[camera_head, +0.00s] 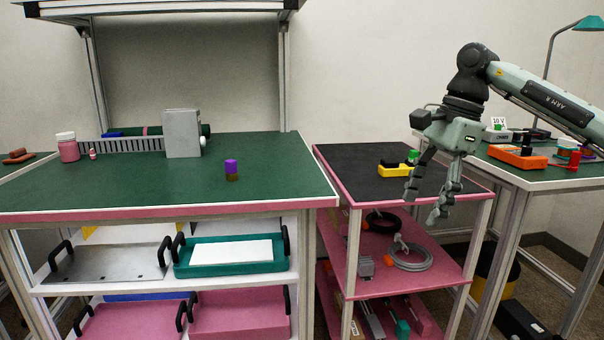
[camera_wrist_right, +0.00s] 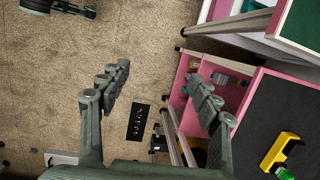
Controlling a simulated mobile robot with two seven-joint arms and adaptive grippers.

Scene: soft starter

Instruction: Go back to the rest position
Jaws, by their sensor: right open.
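My right gripper (camera_head: 425,198) hangs from its arm at the right of the head view, fingers pointing down and apart, in front of the black-topped pink cart. In the right wrist view the fingers (camera_wrist_right: 160,92) are spread with nothing between them, and floor lies beyond.
The cart's black top (camera_head: 350,165) carries a yellow item (camera_head: 394,170). The green workbench (camera_head: 280,180) holds a grey box (camera_head: 182,133) and a small purple-topped object (camera_head: 231,168). A right-hand table holds an orange device (camera_head: 516,157). Carpeted floor (camera_wrist_right: 130,50) is open beside the cart.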

